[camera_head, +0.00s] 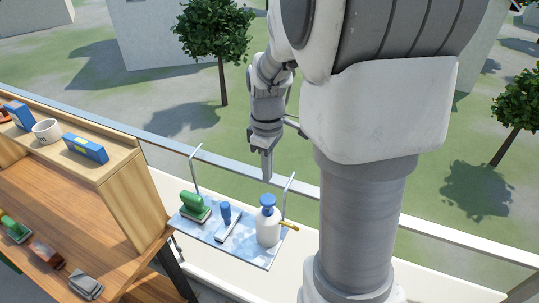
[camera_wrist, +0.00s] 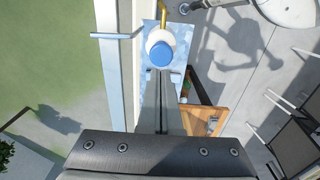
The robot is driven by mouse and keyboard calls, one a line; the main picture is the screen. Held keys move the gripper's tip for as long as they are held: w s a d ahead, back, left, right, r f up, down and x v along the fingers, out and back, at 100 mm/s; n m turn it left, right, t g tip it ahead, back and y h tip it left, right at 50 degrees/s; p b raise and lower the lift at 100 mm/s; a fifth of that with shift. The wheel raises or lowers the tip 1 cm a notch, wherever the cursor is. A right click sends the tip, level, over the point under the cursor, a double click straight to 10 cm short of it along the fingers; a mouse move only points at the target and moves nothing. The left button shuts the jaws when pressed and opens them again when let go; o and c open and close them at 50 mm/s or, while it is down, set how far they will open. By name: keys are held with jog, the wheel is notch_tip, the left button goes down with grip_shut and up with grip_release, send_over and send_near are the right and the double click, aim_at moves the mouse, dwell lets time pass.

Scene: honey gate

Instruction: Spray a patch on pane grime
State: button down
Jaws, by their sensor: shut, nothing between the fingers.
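A white spray bottle (camera_head: 268,228) with a blue cap and a yellow nozzle stands upright at the right end of a blue-and-white tray (camera_head: 239,248). The tray hangs by metal brackets at the window rail. My gripper (camera_head: 266,176) is shut and empty, pointing down just above the bottle's cap, apart from it in the head view. In the wrist view the bottle (camera_wrist: 160,50) is seen from above, right beyond the shut fingertips (camera_wrist: 159,73). I cannot make out any grime on the pane.
A green-handled brush (camera_head: 195,208) and a blue-handled tool (camera_head: 228,220) share the tray. A wooden shelf unit (camera_head: 130,195) at the left holds a white mug (camera_head: 47,131), blue boxes (camera_head: 86,149) and brushes. The window rail (camera_head: 165,147) runs behind the tray.

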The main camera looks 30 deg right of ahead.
jog(key=shift+r, duration=2.25)
jog(key=s+a+r+m+t+b, duration=0.3)
jog(key=s+a+m, duration=0.4)
jog(key=s, duration=0.7)
jog(key=a+t+b, duration=0.1)
jog(key=a+t, duration=0.1)
jog(key=shift+a+m+t, duration=0.3)
jog(key=shift+a+m, duration=0.05)
jog(key=shift+m, duration=0.05)
